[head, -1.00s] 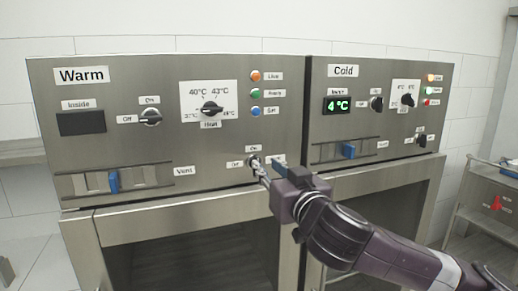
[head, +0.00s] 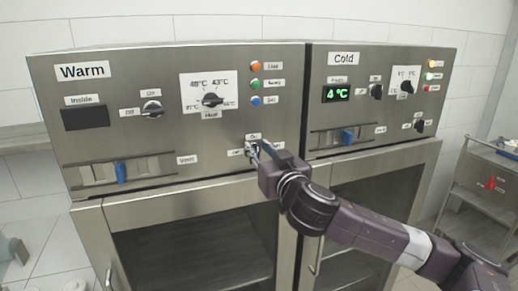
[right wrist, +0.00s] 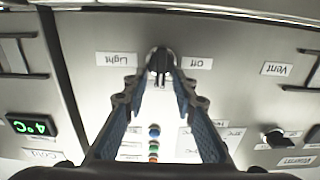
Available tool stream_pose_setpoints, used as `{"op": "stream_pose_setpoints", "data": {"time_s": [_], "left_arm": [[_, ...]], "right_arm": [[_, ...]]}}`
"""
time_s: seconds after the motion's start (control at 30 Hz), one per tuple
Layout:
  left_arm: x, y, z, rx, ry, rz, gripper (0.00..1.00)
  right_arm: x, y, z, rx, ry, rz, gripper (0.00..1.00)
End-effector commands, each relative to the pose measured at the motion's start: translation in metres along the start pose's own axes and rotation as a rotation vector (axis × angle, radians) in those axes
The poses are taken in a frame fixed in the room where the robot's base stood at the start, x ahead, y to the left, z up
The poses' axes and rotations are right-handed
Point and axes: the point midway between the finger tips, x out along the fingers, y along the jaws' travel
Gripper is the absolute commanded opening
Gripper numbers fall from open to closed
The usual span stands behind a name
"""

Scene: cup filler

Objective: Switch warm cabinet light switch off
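The warm cabinet's light switch (head: 252,149) is a small dark knob on a silver base, low on the right of the warm panel. It also shows in the right wrist view (right wrist: 160,62), upside down, between a "Light" label (right wrist: 116,59) and an "Off" label (right wrist: 197,63). Its dark lever lies across the line of these labels, not toward "Off". My right gripper (head: 260,149) is at the switch. In the right wrist view its fingertips (right wrist: 160,80) stand on either side of the lever with small gaps. Fingers partly hide the switch in the head view. My left gripper is not in view.
The vent slider (head: 121,172) is left of the switch, and the heat dial (head: 212,100) is above. The cold cabinet panel (head: 330,62) adjoins on the right. Glass doors (head: 190,245) lie below. A metal cart (head: 485,185) stands far right.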

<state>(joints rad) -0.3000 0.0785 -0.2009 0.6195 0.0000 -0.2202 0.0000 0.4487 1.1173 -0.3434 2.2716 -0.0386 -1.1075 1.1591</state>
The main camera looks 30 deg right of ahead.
Motion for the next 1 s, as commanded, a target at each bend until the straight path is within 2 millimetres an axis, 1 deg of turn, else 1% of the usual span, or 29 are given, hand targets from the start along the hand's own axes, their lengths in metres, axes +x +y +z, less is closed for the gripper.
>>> {"op": "stream_pose_setpoints", "data": {"time_s": [0.03, 0.2, 0.47, 0.67, 0.87, 1.0], "left_arm": [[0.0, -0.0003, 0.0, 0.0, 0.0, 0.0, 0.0], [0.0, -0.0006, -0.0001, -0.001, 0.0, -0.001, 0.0], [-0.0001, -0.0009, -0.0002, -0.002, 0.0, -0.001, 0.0], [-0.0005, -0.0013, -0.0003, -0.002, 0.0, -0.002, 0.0], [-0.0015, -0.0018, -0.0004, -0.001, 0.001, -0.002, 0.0], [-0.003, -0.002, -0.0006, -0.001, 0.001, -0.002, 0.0]], "right_arm": [[-0.0001, 0.0, -0.0001, 0.0, 0.0, 0.0, 0.18], [-0.0002, 0.0, -0.0001, 0.0, 0.0, 0.0, 0.0], [-0.0002, 0.0, -0.0002, -0.004, 0.0, 0.0, 0.0], [-0.0003, -0.0009, -0.0001, -0.045, 0.0, 0.0, 0.0], [-0.0003, -0.0032, 0.0, -0.16, -0.001, -0.001, 0.0], [-0.0003, -0.0053, 0.0003, -0.278, -0.001, -0.001, 0.0]]}}
